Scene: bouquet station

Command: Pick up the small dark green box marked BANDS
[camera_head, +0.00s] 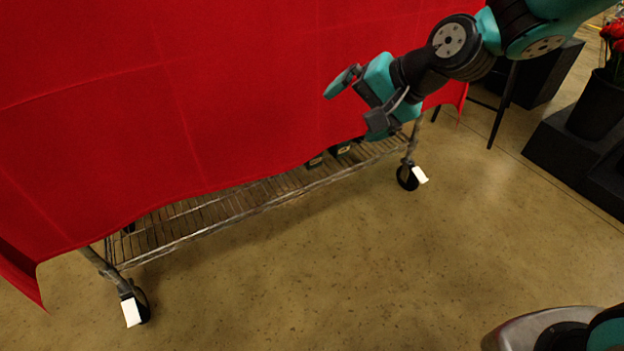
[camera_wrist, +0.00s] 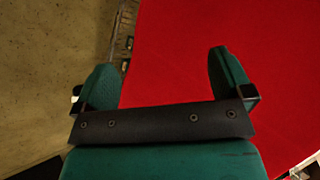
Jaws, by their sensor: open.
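My gripper (camera_head: 352,102) hangs in front of the red cloth in the head view, above the right end of the cart. Its two fingers are wide apart with nothing between them; they also show in the wrist view (camera_wrist: 163,62). Small dark objects (camera_head: 343,148) sit on the low wire shelf below my gripper, partly hidden by the cloth's hem. I cannot read any marking on them, so I cannot tell whether one is the dark green BANDS box.
The red cloth (camera_head: 230,90) drapes over the wheeled cart and hides most of it. The wire shelf (camera_head: 215,215) shows below the hem, with casters (camera_head: 407,177) at its corners. A black bucket of red flowers (camera_head: 598,105) stands at right. The floor (camera_head: 300,270) in front is clear.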

